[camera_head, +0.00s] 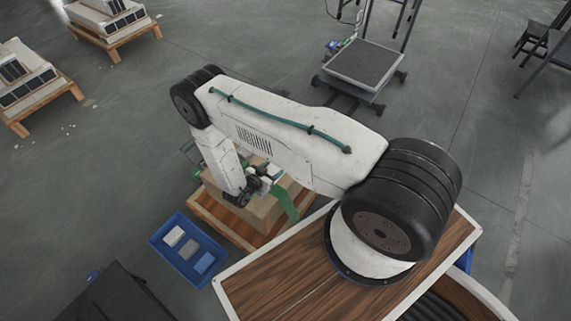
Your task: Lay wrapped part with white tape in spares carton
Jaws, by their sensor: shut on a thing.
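My gripper (262,180) is small and dark at the end of my white arm, just above a brown cardboard carton (262,212). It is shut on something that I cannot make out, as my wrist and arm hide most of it. The carton stands on a wooden pallet (214,215), with a green strip (285,203) at its right. Whether this is the spares carton cannot be read. A blue tray (163,248) lies left of the pallet and holds a whitish packet (174,236), a grey packet (189,249) and a light blue packet (204,263). No white tape can be told apart.
A wood-topped surface with a white edge (255,293) lies under my arm's base. A grey platform cart (364,63) stands at the back. Pallets with pale units (28,75) are at upper left. A dark box (115,295) is at lower left. Open grey floor lies between.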

